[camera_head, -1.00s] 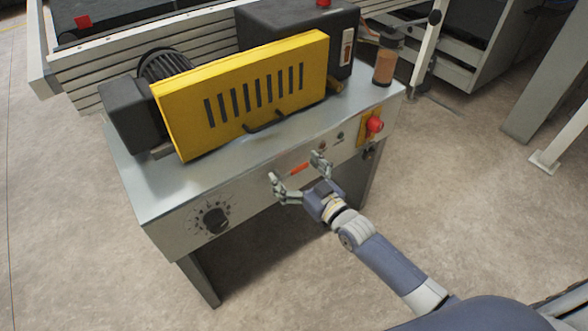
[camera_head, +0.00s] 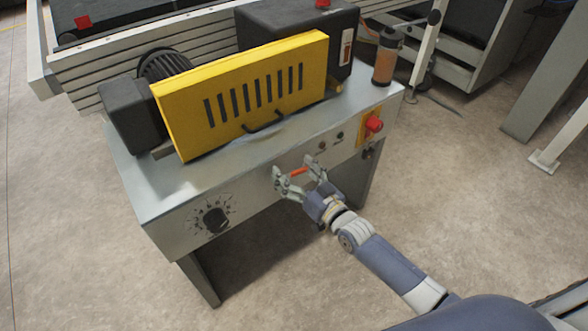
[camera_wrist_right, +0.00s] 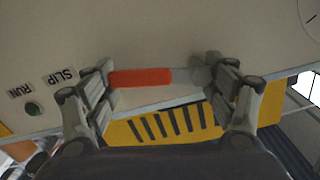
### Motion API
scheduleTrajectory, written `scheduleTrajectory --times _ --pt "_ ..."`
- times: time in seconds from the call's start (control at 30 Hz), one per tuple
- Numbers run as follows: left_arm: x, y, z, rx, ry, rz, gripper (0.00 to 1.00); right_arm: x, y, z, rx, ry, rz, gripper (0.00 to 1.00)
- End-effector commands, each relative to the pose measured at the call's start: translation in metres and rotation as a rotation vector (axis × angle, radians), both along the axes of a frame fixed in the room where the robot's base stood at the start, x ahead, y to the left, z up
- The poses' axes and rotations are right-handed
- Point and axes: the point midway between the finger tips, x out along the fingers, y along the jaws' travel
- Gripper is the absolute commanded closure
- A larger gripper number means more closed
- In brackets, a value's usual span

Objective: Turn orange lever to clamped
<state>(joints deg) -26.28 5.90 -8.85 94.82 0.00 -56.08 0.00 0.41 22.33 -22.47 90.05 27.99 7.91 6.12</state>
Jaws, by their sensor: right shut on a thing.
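The orange lever (camera_head: 299,172) is on the front panel of the grey machine (camera_head: 250,182). My right gripper (camera_head: 293,167) is at the panel with its fingers on either side of the lever. In the right wrist view the orange lever (camera_wrist_right: 140,78) lies level in the picture, lengthwise between the fingers of my right gripper (camera_wrist_right: 157,80). One finger is at its orange end, the other at its grey pivot end. The gripper is shut on the lever. No clamped marking is readable. My left gripper is not in view.
A black dial (camera_head: 215,220) is left of the lever. A red emergency button (camera_head: 373,124) and small lamps are to its right. A yellow slotted guard (camera_head: 245,97) and a bottle (camera_head: 386,55) stand on top. Open floor lies in front.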

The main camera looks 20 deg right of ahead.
Motion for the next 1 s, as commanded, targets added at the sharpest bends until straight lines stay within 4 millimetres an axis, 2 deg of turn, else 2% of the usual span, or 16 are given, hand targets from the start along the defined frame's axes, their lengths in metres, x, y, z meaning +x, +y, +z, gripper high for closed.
scheduleTrajectory --times 0.33,0.53,0.67,1.0 --pt "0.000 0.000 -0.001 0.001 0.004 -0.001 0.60 0.000 0.002 -0.012 0.308 0.109 0.000 0.65" --pt "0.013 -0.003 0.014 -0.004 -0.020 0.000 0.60 -0.001 0.005 -0.018 0.489 0.172 0.000 0.65" --pt "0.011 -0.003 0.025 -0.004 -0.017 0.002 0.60 -0.002 0.007 -0.022 0.604 0.214 0.000 0.65" --pt "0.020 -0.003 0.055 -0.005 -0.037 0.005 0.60 -0.004 0.015 -0.030 0.907 0.323 0.001 0.65"
